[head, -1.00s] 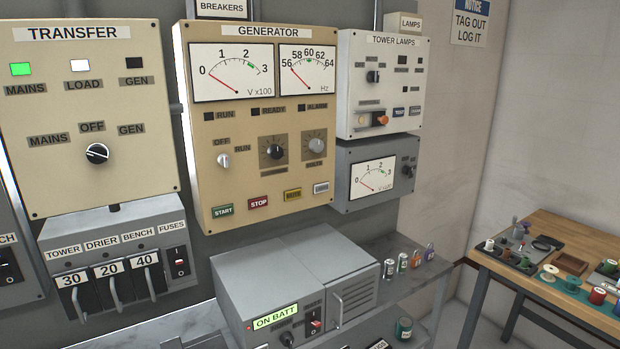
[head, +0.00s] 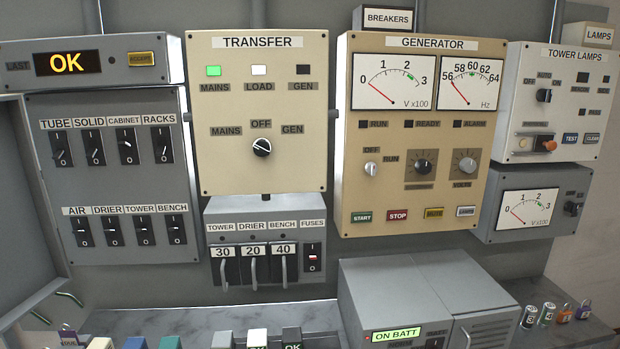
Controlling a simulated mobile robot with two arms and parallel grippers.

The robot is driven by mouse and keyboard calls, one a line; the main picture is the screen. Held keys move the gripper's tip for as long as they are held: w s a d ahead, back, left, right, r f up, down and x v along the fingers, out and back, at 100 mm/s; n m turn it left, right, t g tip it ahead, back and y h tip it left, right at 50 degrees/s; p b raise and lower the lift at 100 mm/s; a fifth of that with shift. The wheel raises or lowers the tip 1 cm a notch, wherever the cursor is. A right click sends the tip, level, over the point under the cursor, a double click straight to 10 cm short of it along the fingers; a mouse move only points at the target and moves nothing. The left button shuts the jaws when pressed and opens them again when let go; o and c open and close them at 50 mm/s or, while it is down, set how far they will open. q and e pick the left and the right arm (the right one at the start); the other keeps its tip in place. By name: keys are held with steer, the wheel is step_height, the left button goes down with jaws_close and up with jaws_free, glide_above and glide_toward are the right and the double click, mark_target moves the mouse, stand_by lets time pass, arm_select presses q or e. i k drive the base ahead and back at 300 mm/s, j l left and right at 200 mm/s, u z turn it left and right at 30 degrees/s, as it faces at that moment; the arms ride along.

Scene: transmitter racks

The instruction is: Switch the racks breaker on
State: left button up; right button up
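The racks breaker (head: 163,146) is a black rocker switch at the right end of the upper row on a grey breaker panel (head: 108,188) at the left of the head view. A white label reading RACKS (head: 159,120) is above it. Its position is too small to tell. The cabinet breaker (head: 128,147) is just to its left, with a white spot on it. The tube (head: 61,149) and solid (head: 93,147) breakers are further left. A lower row is labelled air, drier, tower and bench. Neither of my grippers is in view.
Above the panel a display (head: 66,63) reads OK. The transfer panel (head: 262,170) is right of the breakers, with its MAINS lamp green. A fuse box (head: 266,235) hangs below it. A grey ON BATT cabinet (head: 395,275) stands lower right. Several coloured items line the bottom edge.

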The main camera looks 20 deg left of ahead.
mark_target(161, 150)
steer(key=u, duration=1.8)
